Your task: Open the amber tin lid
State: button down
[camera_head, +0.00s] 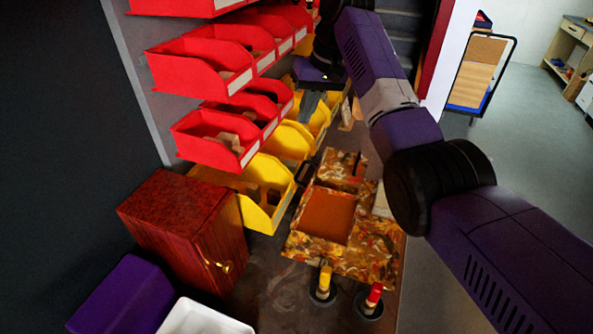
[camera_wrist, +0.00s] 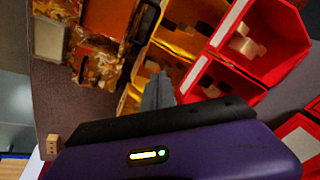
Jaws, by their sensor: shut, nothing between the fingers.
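A mottled amber-and-brown box, seemingly the amber tin (camera_head: 359,252), lies on the bench with a flat brown square area (camera_head: 326,214) in its top. A smaller mottled part with a dark upright piece (camera_head: 342,168) is at its far end. I cannot tell which part is the lid. The mottled surface also shows at the upper left of the wrist view (camera_wrist: 92,55). My gripper (camera_head: 309,110) is shut and empty, beyond the box and beside the bins. In the wrist view its grey fingers (camera_wrist: 157,82) point toward the yellow bins, apart from the mottled box.
Red bins (camera_head: 217,140) are stacked on the left above yellow bins (camera_head: 262,192), close to my gripper; several hold brown blocks. A reddish wooden cabinet (camera_head: 185,225) stands front left. Yellow-topped (camera_head: 325,279) and red-topped (camera_head: 374,294) pieces stand at the bench front. Open floor lies right.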

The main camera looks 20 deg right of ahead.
jog(key=s+f+n+t+y+b, duration=0.2)
jog(key=s+f+n+y, duration=0.1)
jog(key=n, duration=0.3)
jog(key=n+t+y, duration=0.1)
jog(key=n+y, duration=0.1)
jog(key=n, duration=0.2)
send_over(302, 184)
jog(key=w+d, duration=0.1)
jog(key=d, duration=0.1)
jog(key=x, duration=0.9)
jog(key=shift+w+a+f+p, duration=0.1)
jog(key=shift+w+a+p, duration=0.1)
jog(key=shift+p, duration=0.2)
jog(key=shift+s+d+f+p, duration=0.2)
jog(key=shift+s+d, duration=0.1)
jog(key=shift+d, duration=0.25)
jog(key=shift+s+d+f+p, duration=0.2)
jog(key=shift+s+d, duration=0.15)
jog(key=shift+d, duration=0.2)
jog(key=shift+s+d+f, duration=0.4)
jog(key=shift+d, duration=0.05)
